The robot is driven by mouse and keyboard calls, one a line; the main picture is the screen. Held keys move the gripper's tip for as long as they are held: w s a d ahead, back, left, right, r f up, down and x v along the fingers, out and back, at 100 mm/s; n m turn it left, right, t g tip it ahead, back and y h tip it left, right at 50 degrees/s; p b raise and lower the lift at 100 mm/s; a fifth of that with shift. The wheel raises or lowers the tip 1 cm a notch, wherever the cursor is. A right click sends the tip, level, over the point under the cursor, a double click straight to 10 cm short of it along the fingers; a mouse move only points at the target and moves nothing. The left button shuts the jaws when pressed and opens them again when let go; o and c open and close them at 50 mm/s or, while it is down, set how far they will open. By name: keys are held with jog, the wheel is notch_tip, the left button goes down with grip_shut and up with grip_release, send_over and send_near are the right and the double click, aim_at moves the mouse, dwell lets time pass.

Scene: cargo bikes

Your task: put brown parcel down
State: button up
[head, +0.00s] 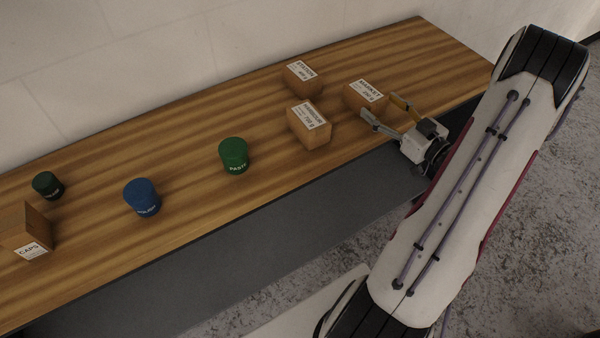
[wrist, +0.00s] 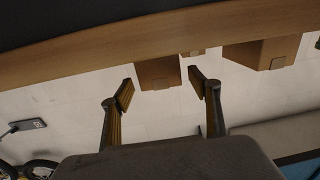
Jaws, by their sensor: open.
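Three brown parcels with white labels stand on the wooden bench: one at the back (head: 303,88), one nearer the front edge (head: 299,124), and one at the right (head: 356,101). I cannot tell which the task means. My gripper (head: 381,106) is open and empty, just in front of the right parcel, with its fingers pointing at it. In the wrist view, which looks upside down, the right parcel (wrist: 157,70) shows beyond and between the open fingertips (wrist: 163,88). It appears apart from the fingers. The front parcel (wrist: 255,52) is to the right there.
A green tub (head: 234,155), a blue tub (head: 143,198) and a dark green tub (head: 47,186) stand leftward on the bench (head: 190,140). An open carton (head: 30,232) labelled CAPS is at the far left. The bench's right end is clear.

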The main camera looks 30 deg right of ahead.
aim_at(368, 94)
jog(key=w+r, duration=0.1)
jog(key=w+r+g+h, duration=0.1)
jog(key=w, duration=0.1)
jog(key=w+r+g, duration=0.1)
jog(key=w, duration=0.1)
jog(key=shift+w+a+r+n+h, duration=0.1)
jog(key=shift+w+a+n+h, duration=0.1)
jog(key=shift+a+n+h, duration=0.15)
jog(key=w+r, duration=0.1)
jog(key=a+r+g+h, duration=0.1)
jog(key=r, duration=0.1)
jog(key=w+a+r+g+h, duration=0.1)
jog(key=shift+w+r, duration=0.15)
jog(key=shift+w, duration=0.2)
jog(key=s+a+r+m+g+h, duration=0.1)
jog(key=s+a+r+g+h, duration=0.15)
jog(key=a+r, duration=0.6)
jog(key=s+a+r+m+g+y, duration=0.1)
jog(key=s+a+r+m+g, duration=0.1)
jog(key=s+a, duration=0.75)
jog(key=s+a+f+n+g+y, duration=0.1)
jog(key=s+a+g+y, duration=0.2)
jog(key=s+a, duration=1.1)
jog(key=a+y, duration=0.1)
jog(key=a, duration=0.1)
jog(key=shift+a+f, duration=0.25)
jog(key=shift+a, duration=0.1)
jog(key=shift+o, duration=0.6)
jog(key=shift+d, duration=0.1)
